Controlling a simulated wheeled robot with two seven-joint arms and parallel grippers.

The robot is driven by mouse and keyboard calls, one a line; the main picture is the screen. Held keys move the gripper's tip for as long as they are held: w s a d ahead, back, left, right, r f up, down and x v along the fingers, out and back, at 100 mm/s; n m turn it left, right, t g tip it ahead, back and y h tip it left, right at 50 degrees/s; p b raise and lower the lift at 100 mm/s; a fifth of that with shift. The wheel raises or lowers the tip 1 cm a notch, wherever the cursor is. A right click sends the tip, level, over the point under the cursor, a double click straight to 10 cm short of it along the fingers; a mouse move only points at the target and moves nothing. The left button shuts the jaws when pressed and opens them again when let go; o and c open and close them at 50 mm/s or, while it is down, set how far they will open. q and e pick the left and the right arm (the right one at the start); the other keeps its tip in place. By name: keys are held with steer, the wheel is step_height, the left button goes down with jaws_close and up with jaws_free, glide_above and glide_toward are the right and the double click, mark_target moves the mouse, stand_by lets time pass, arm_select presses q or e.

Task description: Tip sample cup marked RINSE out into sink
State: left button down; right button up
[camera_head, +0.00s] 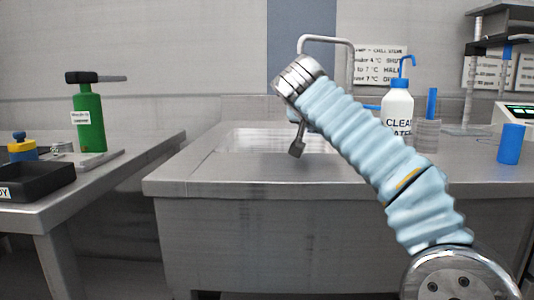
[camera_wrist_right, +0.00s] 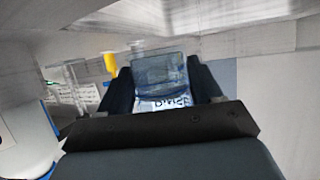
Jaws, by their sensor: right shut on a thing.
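My right gripper (camera_wrist_right: 162,84) is shut on a clear bluish sample cup (camera_wrist_right: 158,68), with a dark finger on either side. The cup's white label (camera_wrist_right: 165,103) shows inverted lettering that looks like RINSE, partly hidden by the gripper body. In the head view my right arm reaches from the lower right, and the gripper (camera_head: 297,146) hangs over the sink (camera_head: 235,139). The cup cannot be made out there, and I cannot tell what is in it. My left gripper is not in view.
A tap (camera_head: 330,41) rises behind the sink. A wash bottle (camera_head: 397,107) and a blue cylinder (camera_head: 511,144) stand to the right. The counter left of the sink is clear.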

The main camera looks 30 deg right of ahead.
steer(key=shift+r, duration=0.1)
steer(key=shift+w+r+p, duration=0.1)
steer(key=shift+p, duration=0.35)
steer(key=shift+w+a+r+n+g+p, duration=0.25)
steer(key=shift+n+g+p, duration=0.35)
steer(key=shift+p, duration=0.6)
steer(key=shift+w+a+f+n+g+h+p, duration=0.2)
steer(key=shift+w+f+n+g+h+p, duration=0.25)
steer(key=shift+p, duration=0.45)
steer(key=shift+w+a+f+n+g+h+p, duration=0.3)
steer(key=shift+w+n+g+p, duration=0.3)
steer(key=shift+p, duration=0.3)
steer(key=shift+w+a+f+n+g+h+p, duration=0.15)
steer(key=shift+w+a+f+n+g+p, duration=0.2)
steer(key=shift+n+p, duration=0.4)
stand_by(0.6)
steer(key=shift+w+d+p, duration=0.1)
steer(key=shift+p, duration=0.3)
steer(key=shift+w+r+n+g+p, duration=0.1)
steer(key=shift+r+n+g+p, duration=0.25)
steer(key=shift+p, duration=0.65)
steer(key=shift+f+n+g+h+p, duration=0.35)
steer(key=shift+f+n+h+p, duration=0.3)
steer(key=shift+n+p, duration=0.3)
stand_by(0.8)
